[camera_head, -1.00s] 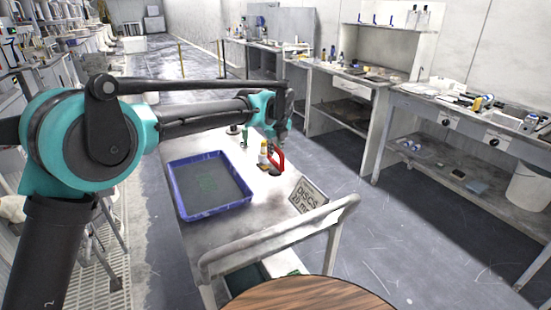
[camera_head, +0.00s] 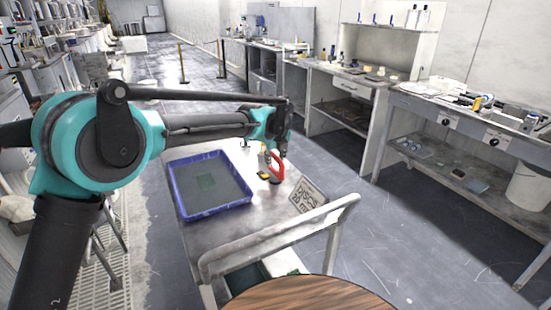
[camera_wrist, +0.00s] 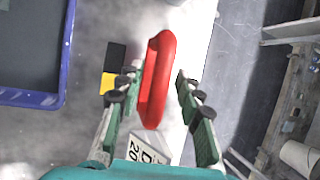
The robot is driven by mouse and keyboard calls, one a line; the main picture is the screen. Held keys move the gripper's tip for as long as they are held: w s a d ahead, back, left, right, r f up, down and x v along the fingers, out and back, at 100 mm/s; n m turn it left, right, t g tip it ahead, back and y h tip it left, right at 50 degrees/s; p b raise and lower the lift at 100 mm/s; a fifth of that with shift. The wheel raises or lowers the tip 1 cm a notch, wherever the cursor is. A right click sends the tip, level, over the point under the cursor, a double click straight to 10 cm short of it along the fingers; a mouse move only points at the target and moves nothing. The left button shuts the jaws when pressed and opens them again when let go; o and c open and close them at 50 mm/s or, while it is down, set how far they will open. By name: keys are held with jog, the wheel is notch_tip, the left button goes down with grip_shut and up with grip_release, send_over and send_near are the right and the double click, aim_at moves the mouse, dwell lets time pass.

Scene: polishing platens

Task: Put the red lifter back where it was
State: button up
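The red lifter (camera_head: 276,167) is at the right side of the cart top, below my gripper (camera_head: 282,150). In the wrist view the red lifter (camera_wrist: 157,80) lies between the two green fingers of my gripper (camera_wrist: 160,82), seen from above. The fingers are spread, with a clear gap on the right side; the left finger is close beside the lifter. Whether the left finger touches it I cannot tell.
A blue tray (camera_head: 181,207) lies on the cart (camera_head: 222,238), left of the lifter. A black and yellow item (camera_wrist: 112,68) sits just left of my gripper. A "DISCS" sign (camera_head: 307,196) lies near the cart's right edge. Benches (camera_head: 430,104) stand across the aisle.

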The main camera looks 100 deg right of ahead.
jog(key=v, duration=1.2)
jog(key=shift+r, duration=0.1)
